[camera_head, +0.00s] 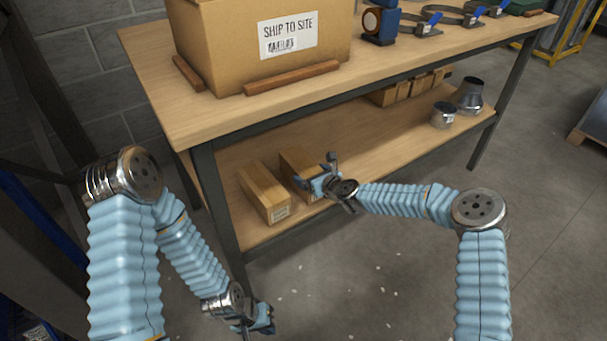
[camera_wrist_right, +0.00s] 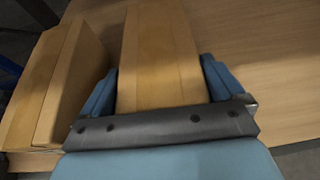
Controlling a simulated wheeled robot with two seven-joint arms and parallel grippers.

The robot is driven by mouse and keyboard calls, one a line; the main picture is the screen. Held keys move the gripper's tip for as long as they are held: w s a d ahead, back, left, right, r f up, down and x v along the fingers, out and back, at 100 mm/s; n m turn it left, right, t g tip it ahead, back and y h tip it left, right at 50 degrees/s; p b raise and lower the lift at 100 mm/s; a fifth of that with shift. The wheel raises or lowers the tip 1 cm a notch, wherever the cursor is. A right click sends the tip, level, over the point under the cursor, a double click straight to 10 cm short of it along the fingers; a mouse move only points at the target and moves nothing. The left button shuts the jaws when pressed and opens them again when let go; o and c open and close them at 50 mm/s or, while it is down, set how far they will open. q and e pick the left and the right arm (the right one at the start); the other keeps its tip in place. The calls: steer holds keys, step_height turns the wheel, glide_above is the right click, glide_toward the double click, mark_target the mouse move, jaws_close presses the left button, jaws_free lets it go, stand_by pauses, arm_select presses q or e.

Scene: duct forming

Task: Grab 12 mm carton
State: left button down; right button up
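Two long brown cartons lie side by side on the lower shelf of the workbench: a left carton (camera_head: 264,192) and a right carton (camera_head: 299,166). No size marking is readable on either. My right gripper (camera_head: 318,180) is at the near end of the right carton. In the right wrist view its blue fingers stand either side of that carton (camera_wrist_right: 158,55), with the left carton (camera_wrist_right: 58,85) just outside the left finger. A narrow gap seems to show at the right finger; contact is unclear. My left gripper (camera_head: 262,322) hangs low in front of the bench, its fingers unclear.
The lower shelf (camera_head: 375,150) is clear to the right of the cartons, up to metal duct fittings (camera_head: 443,115). More small cartons (camera_head: 408,87) sit at the back. A large "SHIP TO SITE" box (camera_head: 225,60) stands on the top above. A bench leg (camera_head: 217,205) stands left.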

steer(key=shift+r, duration=0.1)
steer(key=shift+c, duration=1.3)
